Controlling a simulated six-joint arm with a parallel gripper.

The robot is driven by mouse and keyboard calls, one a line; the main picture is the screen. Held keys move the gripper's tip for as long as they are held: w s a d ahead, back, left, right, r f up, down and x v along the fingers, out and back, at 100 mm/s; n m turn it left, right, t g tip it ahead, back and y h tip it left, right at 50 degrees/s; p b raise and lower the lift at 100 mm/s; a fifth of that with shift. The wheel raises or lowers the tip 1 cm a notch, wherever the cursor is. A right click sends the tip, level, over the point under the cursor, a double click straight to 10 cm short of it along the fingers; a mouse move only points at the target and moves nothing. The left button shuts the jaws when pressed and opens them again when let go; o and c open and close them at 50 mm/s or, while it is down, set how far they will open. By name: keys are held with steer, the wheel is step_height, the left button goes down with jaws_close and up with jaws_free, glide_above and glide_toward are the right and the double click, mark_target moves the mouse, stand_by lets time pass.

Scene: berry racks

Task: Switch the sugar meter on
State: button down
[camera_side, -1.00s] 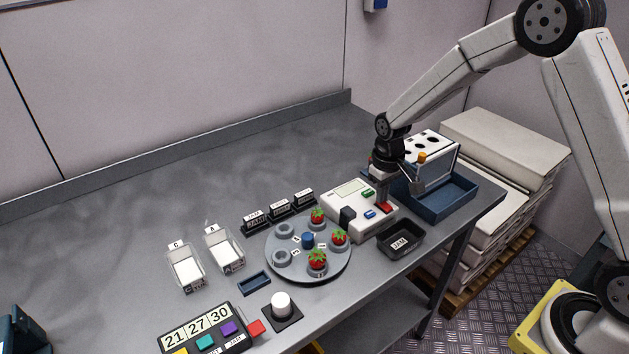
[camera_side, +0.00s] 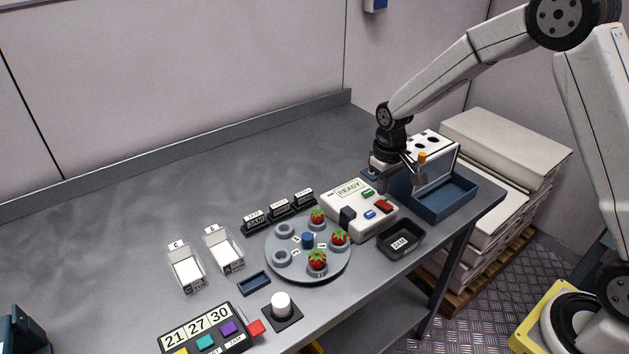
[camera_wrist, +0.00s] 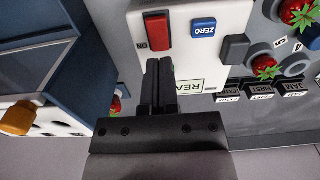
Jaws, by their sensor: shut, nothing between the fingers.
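The sugar meter (camera_side: 340,203) is a white box on the bench with a display (camera_side: 350,188) that reads READY. Its red switch (camera_side: 384,206), green button (camera_side: 368,194) and blue ZERO button (camera_side: 370,214) face up. In the wrist view, the meter (camera_wrist: 190,60) shows the red switch (camera_wrist: 158,32) and ZERO button (camera_wrist: 203,28); the fingers hide part of the display. My gripper (camera_wrist: 158,66) is shut and empty, its fingertips in line with the red switch but apart from it. In the side view, my gripper (camera_side: 376,173) is behind and above the meter.
A round grey turntable (camera_side: 290,268) with several strawberries stands left of the meter. A black JAM tray (camera_side: 401,248) lies in front. A blue bin (camera_side: 446,207) and a white holed rack (camera_side: 432,143) stand right, close to my gripper.

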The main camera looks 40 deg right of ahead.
mark_target(383, 205)
steer(key=shift+r, duration=2.25)
steer(key=shift+s, duration=0.1)
steer(key=shift+s+a+r, duration=0.1)
steer(key=shift+s+a, duration=0.1)
steer(key=shift+s, duration=0.3)
steer(key=s+a+t, duration=0.2)
steer(key=s+a, duration=0.1)
steer(key=s, duration=1.3)
steer(key=shift+f+t, duration=0.2)
steer(key=shift+t, duration=0.1)
